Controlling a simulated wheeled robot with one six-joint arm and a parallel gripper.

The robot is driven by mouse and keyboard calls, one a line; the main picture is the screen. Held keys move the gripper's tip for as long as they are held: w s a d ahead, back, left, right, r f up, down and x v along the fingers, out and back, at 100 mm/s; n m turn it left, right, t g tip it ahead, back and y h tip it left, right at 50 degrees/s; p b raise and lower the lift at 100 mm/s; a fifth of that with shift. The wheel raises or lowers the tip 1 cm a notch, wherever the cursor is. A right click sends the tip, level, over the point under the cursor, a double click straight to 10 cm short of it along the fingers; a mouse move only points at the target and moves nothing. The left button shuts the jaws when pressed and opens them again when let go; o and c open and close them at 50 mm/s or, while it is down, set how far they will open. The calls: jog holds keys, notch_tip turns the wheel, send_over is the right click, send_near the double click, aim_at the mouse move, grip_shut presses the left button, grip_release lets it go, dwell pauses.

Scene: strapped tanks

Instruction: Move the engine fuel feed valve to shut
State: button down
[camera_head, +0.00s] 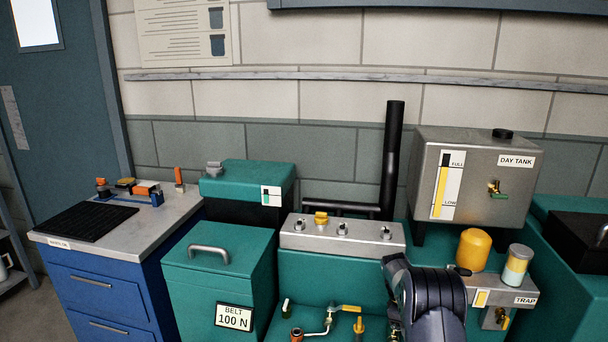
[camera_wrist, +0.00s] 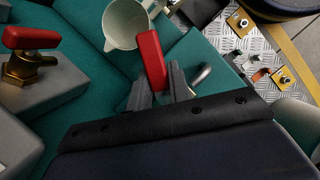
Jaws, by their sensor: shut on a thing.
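My gripper (camera_wrist: 166,84) is shut on a red handle (camera_wrist: 150,57) in the wrist view. The handle stands up between the two grey fingers, and the gripper hides what lies below it. I cannot read a label there, so I cannot tell for sure whether it is the engine fuel feed valve. A second red handle (camera_wrist: 30,38) sits on a brass valve body (camera_wrist: 22,68) at the left, apart from my gripper. In the head view my dark arm (camera_head: 430,300) covers the area right of the front middle, and the gripper is hidden.
The day tank (camera_head: 470,180) has a brass tap (camera_head: 496,188). A white cup (camera_wrist: 126,22) is close to the held handle.

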jog(key=shift+w+d+n, duration=0.15)
jog(key=shift+w+n, duration=0.05)
jog(key=shift+n, duration=0.4)
jog(key=n, duration=0.1)
jog(key=w+n+t, duration=0.1)
jog(key=n, duration=0.1)
jog(key=shift+w+d+n+h, duration=0.15)
jog(key=shift+d+n+h, duration=0.15)
jog(key=shift+h, duration=0.1)
jog(key=shift+w+n+t, duration=0.1)
jog(key=shift+n+t, duration=0.2)
jog(key=shift+n, duration=0.1)
jog(key=c, duration=1.2)
grip_release()
jog(key=p+v, duration=0.5)
jog(key=v, duration=0.3)
